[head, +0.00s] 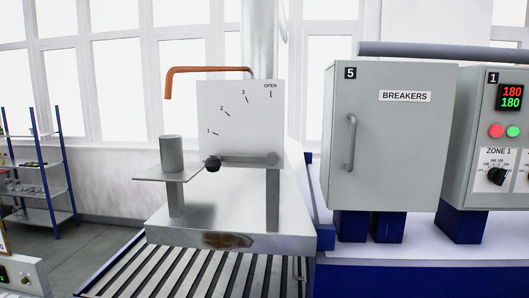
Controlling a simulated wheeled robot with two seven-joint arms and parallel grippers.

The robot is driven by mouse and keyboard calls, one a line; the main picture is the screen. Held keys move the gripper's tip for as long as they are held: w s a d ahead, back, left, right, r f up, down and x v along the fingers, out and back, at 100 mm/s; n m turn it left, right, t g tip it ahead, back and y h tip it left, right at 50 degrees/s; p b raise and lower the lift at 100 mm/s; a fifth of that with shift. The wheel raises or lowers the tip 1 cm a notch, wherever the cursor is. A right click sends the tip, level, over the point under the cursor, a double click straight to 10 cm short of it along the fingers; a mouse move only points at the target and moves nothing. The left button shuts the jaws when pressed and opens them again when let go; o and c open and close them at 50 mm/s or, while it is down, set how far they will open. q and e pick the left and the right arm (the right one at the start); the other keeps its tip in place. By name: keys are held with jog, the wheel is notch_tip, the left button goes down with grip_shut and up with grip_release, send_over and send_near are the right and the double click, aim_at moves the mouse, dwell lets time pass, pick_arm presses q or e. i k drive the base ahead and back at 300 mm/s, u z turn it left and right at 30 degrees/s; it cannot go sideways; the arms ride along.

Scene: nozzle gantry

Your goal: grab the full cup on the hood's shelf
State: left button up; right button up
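A grey cylindrical cup (172,154) stands upright on a small flat metal shelf (150,178) at the left of the metal hood (218,205). I cannot see into the cup, so its contents do not show. Neither of my grippers is in the head view.
A white dial plate (240,110) marked 1, 2, 3 and OPEN, with a black-knobbed lever (213,164), stands right of the cup. A copper pipe (205,69) bends down above it. A breakers cabinet (385,140) is to the right. Slats (190,275) lie in front.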

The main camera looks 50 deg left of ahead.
aim_at(172, 159)
jog(key=z, duration=0.7)
jog(key=k, duration=1.2)
jog(key=u, duration=0.6)
